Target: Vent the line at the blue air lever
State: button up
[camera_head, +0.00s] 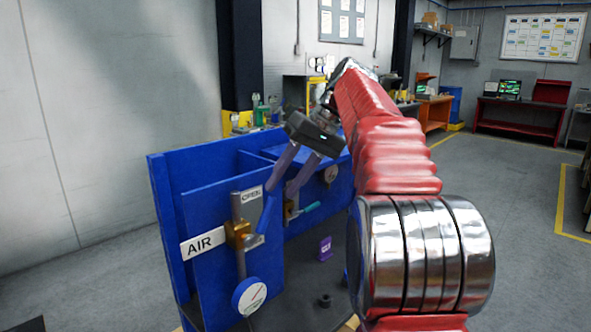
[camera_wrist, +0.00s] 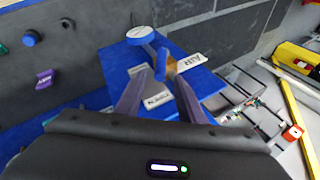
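The blue air lever (camera_head: 265,217) rises at a slant from a brass valve (camera_head: 238,234) on a vertical pipe, beside the AIR label (camera_head: 203,243). An OPEN label (camera_head: 251,194) is above, and another label is partly hidden behind the lever. My gripper (camera_head: 279,190) is open, its two fingers spread and pointing down at the lever's upper end. In the wrist view the lever (camera_wrist: 161,63) shows in the gap between the fingertips (camera_wrist: 161,76), with space visible on both sides. I cannot tell if either finger touches it.
A round gauge (camera_head: 249,297) is below the valve. A teal-handled valve (camera_head: 310,208) and another gauge (camera_head: 330,174) are behind a blue divider, right of the lever. A purple block (camera_head: 324,249) and a black knob (camera_head: 324,300) are on the dark base. Open floor lies right.

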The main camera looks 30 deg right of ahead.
jog(key=shift+v, duration=1.85)
jog(key=shift+c, duration=0.7)
jog(key=shift+s+a, duration=0.15)
jog(key=shift+a, duration=0.3)
jog(key=shift+c, duration=1.4)
jog(key=shift+h, duration=0.6)
jog(key=a, duration=0.2)
jog(key=s+a+f, duration=0.2)
jog(key=a, duration=0.1)
jog(key=shift+s+a, duration=0.2)
jog(key=shift+a, duration=0.15)
grip_shut()
jog(key=s+a+f+h, duration=0.1)
jog(key=s+a+f, duration=0.3)
jog(key=s+f, duration=0.2)
jog(key=s+a+f+t+h, duration=0.1)
jog(key=s+a+f+h, duration=0.1)
jog(key=s+a+f, duration=0.2)
jog(key=s+a+f+n+t+h, duration=0.1)
jog(key=s+a+f, duration=0.3)
jog(key=s+f, duration=0.6)
notch_tip(320, 180, down, 3)
jog(key=shift+s+r, duration=0.15)
jog(key=shift+s, duration=0.1)
